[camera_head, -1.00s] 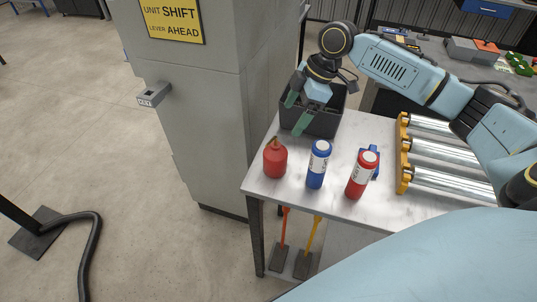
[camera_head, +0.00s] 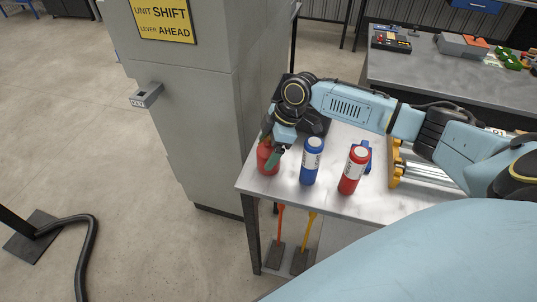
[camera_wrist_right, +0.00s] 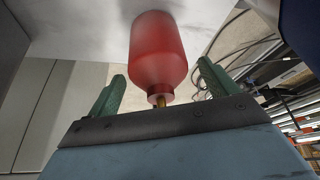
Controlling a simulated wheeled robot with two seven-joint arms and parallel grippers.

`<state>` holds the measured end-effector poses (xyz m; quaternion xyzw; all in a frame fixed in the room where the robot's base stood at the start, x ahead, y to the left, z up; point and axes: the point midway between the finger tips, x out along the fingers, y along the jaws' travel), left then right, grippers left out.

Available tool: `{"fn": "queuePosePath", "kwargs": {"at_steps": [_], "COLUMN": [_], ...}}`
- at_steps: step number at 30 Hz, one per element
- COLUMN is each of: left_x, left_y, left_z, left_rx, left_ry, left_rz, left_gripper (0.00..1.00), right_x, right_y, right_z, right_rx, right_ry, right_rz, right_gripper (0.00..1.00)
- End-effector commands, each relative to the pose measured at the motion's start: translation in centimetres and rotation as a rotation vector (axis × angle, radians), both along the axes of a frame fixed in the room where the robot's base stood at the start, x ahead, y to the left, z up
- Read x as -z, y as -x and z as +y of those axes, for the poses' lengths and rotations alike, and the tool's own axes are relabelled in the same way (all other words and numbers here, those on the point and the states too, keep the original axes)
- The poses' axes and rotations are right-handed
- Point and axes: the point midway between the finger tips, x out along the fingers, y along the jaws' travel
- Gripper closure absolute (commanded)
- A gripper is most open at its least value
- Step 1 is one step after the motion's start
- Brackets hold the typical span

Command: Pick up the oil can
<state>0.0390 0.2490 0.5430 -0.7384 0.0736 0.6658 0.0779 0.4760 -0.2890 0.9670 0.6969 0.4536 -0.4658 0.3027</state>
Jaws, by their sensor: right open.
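The oil can is a small red can with a narrow neck and spout. It stands upright at the near left corner of the metal table in the head view (camera_head: 266,160) and also shows in the right wrist view (camera_wrist_right: 158,50). The fingers look apart from the can. My left gripper is not in view.
A blue bottle (camera_head: 310,165) and a red bottle (camera_head: 353,172) stand to the right of the can on the table (camera_head: 330,205). A dark bin (camera_head: 316,122) is behind, partly hidden by my arm. A grey cabinet (camera_head: 200,130) stands close to the table's left side.

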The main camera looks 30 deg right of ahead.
Motion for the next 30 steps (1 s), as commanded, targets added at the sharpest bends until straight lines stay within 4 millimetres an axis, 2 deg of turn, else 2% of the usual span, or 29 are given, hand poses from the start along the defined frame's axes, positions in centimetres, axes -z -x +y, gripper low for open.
{"fn": "queuePosePath", "kwargs": {"at_steps": [5,18,19,20,26,30], "left_x": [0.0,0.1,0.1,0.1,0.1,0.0], "left_y": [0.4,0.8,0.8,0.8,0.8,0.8], "left_z": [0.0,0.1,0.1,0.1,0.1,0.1], "left_rx": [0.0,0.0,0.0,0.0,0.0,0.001], "left_ry": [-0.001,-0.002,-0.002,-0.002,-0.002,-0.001], "left_rz": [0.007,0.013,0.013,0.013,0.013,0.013], "left_gripper": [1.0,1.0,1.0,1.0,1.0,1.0], "right_x": [0.0,0.0,-0.1,-0.1,-0.4,-2.2], "right_y": [0.0,0.0,-0.1,-0.1,-0.1,-0.1], "right_z": [0.0,-0.1,-0.1,0.0,-0.1,-0.1], "right_rx": [0.0,0.0,0.001,0.001,0.001,0.0], "right_ry": [0.001,0.001,0.0,0.0,0.0,0.0], "right_rz": [0.0,0.0,-0.003,-0.002,-0.005,-0.006], "right_gripper": [0.14,0.72,0.72,0.76,0.76,0.76]}}
